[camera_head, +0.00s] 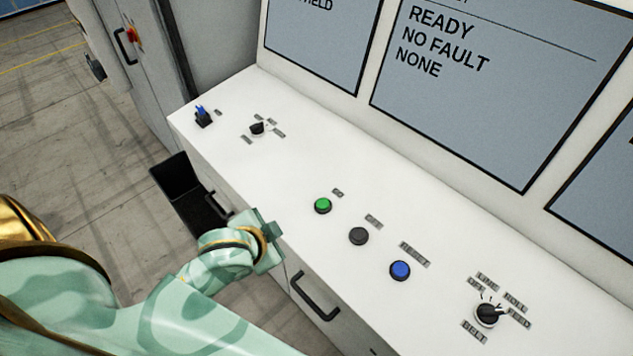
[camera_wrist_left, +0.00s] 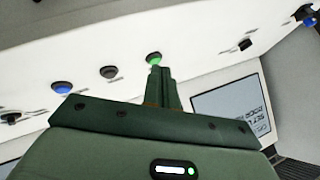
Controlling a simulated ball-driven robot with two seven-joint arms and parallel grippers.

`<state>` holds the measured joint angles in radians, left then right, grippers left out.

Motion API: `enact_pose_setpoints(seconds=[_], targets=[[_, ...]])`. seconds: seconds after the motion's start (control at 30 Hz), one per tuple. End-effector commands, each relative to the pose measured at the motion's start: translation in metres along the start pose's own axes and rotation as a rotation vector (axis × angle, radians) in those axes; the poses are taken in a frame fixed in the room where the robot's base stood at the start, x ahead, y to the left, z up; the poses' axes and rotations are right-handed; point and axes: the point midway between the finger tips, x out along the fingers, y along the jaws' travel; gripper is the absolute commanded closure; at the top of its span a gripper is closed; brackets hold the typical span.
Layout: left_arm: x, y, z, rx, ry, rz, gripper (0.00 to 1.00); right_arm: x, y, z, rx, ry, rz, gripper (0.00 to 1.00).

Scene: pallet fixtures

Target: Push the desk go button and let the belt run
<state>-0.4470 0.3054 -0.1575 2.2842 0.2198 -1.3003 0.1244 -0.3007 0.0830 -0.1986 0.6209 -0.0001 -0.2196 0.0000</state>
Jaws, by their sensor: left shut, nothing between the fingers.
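The green button (camera_head: 323,205), labelled GO, sits on the white desk top (camera_head: 290,172). It also shows in the left wrist view (camera_wrist_left: 154,58), just beyond my fingertips. My left gripper (camera_head: 266,238) is at the desk's front edge, to the lower left of the green button in the head view. In the left wrist view its fingers (camera_wrist_left: 160,75) are shut with nothing between them. The fingertips overlap the button's lower edge in that view; I cannot tell whether they touch it. My right gripper is not in view.
A dark button (camera_head: 359,236) and a blue RESET button (camera_head: 400,270) are beside the green one. A selector knob (camera_head: 487,314) is at right, another knob (camera_head: 257,129) at left. A screen (camera_head: 480,75) reads READY, NO FAULT, NONE. Drawer handles (camera_head: 314,297) protrude in front.

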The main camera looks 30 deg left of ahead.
Motion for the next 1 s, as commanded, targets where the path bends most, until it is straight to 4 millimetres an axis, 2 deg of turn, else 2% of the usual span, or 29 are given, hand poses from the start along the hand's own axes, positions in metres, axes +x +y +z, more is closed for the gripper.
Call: enact_pose_setpoints(seconds=[0.03, 0.13, 0.3, 0.43, 0.8, 1.0], targets=[[0.004, -0.009, -0.016, -0.029, 0.06, 0.036, 1.0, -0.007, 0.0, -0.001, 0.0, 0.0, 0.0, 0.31], [0.022, -0.016, -0.036, -0.141, 0.16, 0.13, 1.0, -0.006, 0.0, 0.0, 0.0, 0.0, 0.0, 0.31], [0.044, -0.041, -0.052, -0.335, 0.243, 0.244, 1.0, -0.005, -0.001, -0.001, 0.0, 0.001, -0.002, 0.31], [0.051, -0.054, -0.057, -0.42, 0.265, 0.279, 1.0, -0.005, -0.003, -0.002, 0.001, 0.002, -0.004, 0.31], [0.053, -0.055, -0.058, -0.431, 0.268, 0.283, 1.0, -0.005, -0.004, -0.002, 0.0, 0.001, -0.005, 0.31], [0.075, -0.05, -0.066, -0.432, 0.269, 0.282, 1.0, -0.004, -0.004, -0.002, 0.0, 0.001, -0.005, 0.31]])
